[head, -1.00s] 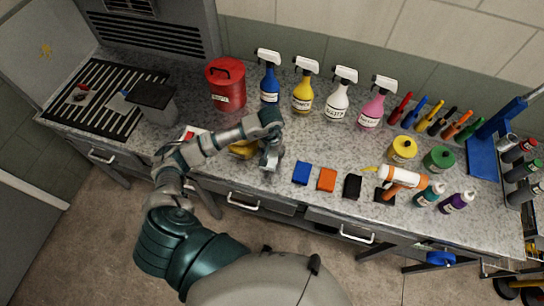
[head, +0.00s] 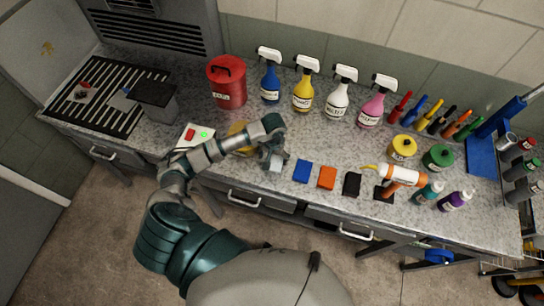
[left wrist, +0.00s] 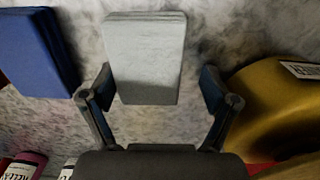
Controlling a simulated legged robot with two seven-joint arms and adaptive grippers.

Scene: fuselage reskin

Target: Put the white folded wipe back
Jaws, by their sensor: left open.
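The white folded wipe (left wrist: 145,55) lies flat on the speckled grey countertop in the left wrist view. In the head view it shows as a small pale patch (head: 276,166) at the left end of a row of folded wipes, partly hidden by my gripper. My left gripper (left wrist: 155,84) is open, with one finger on each side of the white wipe's near end. My right gripper is not in view.
Blue (head: 302,171), orange (head: 327,177) and black (head: 352,184) folded wipes lie to the right. A yellow rounded object (head: 238,140) is close on the left, partly behind my arm. Several spray bottles (head: 303,92) and a red canister (head: 227,82) stand behind.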

